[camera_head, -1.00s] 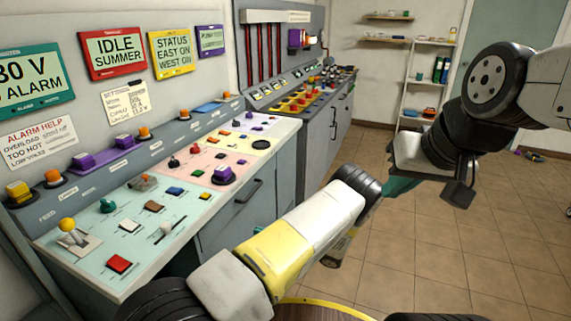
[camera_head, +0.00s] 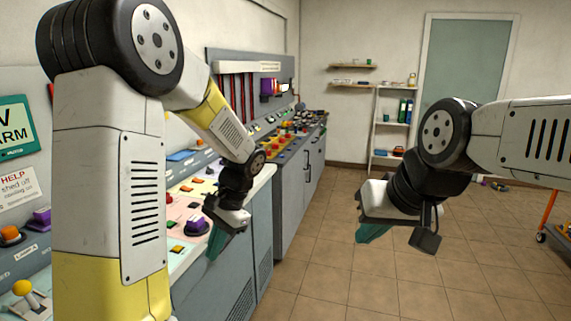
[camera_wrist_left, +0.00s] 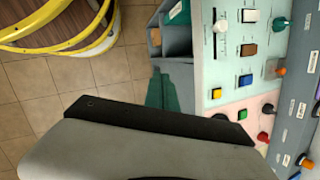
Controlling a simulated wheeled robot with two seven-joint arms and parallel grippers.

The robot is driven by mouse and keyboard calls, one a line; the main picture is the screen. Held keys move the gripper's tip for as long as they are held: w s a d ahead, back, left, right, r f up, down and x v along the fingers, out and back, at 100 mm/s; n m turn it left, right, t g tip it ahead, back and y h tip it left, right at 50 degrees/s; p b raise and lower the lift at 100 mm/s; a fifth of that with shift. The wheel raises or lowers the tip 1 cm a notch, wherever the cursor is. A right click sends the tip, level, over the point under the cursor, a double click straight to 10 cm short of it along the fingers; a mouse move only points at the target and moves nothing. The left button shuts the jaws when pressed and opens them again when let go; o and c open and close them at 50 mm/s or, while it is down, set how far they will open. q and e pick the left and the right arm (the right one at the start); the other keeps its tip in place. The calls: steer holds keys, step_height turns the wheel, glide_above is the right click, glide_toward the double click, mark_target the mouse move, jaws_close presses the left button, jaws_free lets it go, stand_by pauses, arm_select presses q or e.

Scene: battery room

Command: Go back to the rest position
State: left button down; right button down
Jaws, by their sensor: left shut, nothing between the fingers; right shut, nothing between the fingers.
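My left arm rises at the left of the head view and bends down, with its left gripper (camera_head: 222,240) beside the front edge of the near control console (camera_head: 262,210). Its green fingers are shut and empty; they also show in the left wrist view (camera_wrist_left: 162,92), pointing along the console edge. My right arm comes in from the right, and its right gripper (camera_head: 372,234) hangs over the open floor. Its green fingers are shut with nothing between them. Part of the near console is hidden behind my left arm.
A second console (camera_head: 310,160) with many buttons stands farther along the wall. A white shelf (camera_head: 390,130) stands by the greenish door (camera_head: 463,75). An orange cart (camera_head: 548,215) is at the right edge. The tiled floor (camera_head: 330,275) between is clear.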

arm_select(q)
steer(key=s+d+r+n+t+h, duration=0.3)
steer(key=s+r+n+t+h, duration=0.3)
steer(key=s+r, duration=0.7)
steer(key=shift+s+d+r+n+t, duration=0.15)
steer(key=shift+s+r+n+t, duration=0.2)
steer(key=shift+r+t, duration=0.4)
steer(key=shift+w, duration=0.1)
